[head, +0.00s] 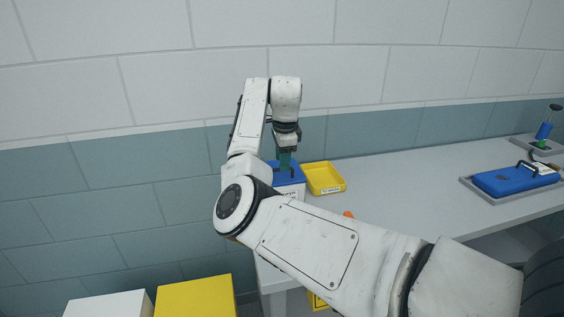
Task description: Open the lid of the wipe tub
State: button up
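A white tub with a blue lid (292,180), apparently the wipe tub, stands at the near left end of the grey table. Its lid looks closed, with a small dark handle on top. Lettering on its white front is too small to read, and my arm hides its left and lower parts. My gripper (285,161) points down directly over the lid, with its fingertips at or just above the handle. I cannot tell whether they touch it or how far apart the fingers are.
A yellow tray (324,178) sits close to the tub's right. A blue-lidded case (515,180) lies on a grey tray farther right, with a blue bottle (544,130) behind. Yellow (196,297) and white (108,305) boxes stand low at left.

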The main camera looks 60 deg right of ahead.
jog(key=shift+w+d+f, duration=0.15)
jog(key=shift+d+f, duration=0.05)
jog(key=shift+f, duration=0.9)
jog(key=shift+c, duration=0.5)
grip_shut()
